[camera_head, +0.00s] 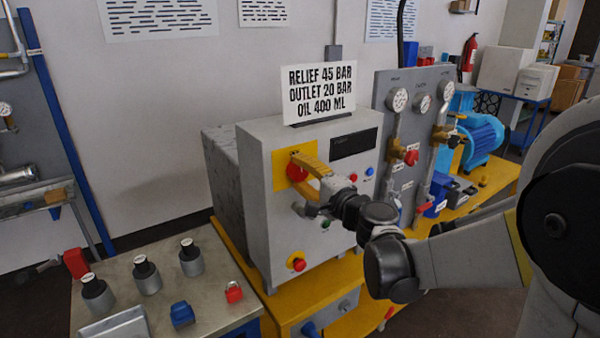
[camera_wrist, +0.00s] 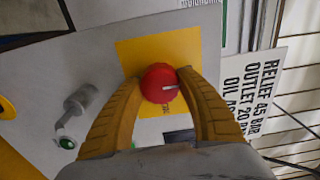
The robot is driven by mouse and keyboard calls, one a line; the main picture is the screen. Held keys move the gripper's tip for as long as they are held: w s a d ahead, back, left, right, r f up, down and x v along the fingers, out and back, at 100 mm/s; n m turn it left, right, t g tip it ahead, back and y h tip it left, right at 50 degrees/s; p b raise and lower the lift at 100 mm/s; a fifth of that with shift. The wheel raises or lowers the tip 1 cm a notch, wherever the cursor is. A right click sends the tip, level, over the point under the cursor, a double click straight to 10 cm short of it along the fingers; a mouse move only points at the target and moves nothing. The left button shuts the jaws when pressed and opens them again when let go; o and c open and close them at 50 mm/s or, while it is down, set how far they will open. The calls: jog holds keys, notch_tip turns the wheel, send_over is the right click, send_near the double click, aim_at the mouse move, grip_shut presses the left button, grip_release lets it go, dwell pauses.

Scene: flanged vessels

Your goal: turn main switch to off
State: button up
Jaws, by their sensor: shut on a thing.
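The main switch (camera_head: 296,171) is a red round knob on a yellow plate (camera_head: 281,182), on the front of a grey control box (camera_head: 255,215). The fingers hide part of the knob's sides. The off marking cannot be read.
A red button on a yellow base (camera_head: 298,262) sits low on the box. A sign (camera_head: 318,91) stands on top. A gauge panel (camera_head: 410,130) is to the right, and a bench (camera_head: 150,290) with several weights is at front left.

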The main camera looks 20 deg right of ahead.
jog(key=o, duration=1.2)
jog(key=v, duration=1.2)
